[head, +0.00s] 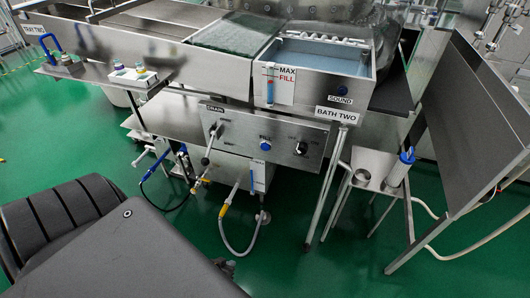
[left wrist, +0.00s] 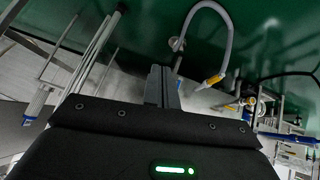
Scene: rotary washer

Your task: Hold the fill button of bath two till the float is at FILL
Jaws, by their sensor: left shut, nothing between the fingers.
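Bath two (head: 325,57) is a steel basin holding pale blue water, with its BATH TWO label (head: 335,114) on the front. The float's exact level is too small to read. A round blue button (head: 265,145) sits mid-panel, below bath two; its small label is hard to read. My left gripper (head: 227,266) is low in front of the panel, apart from the button, mostly hidden by my arm. In the left wrist view its fingers (left wrist: 161,86) are together and empty. My right gripper is not visible.
The steel panel (head: 240,137) also carries a DRAIN lever (head: 214,131) and a dark knob (head: 301,147). Hoses (head: 230,235) hang below. A stand with a blue-topped cylinder (head: 399,168) is at right. Green floor is open in front.

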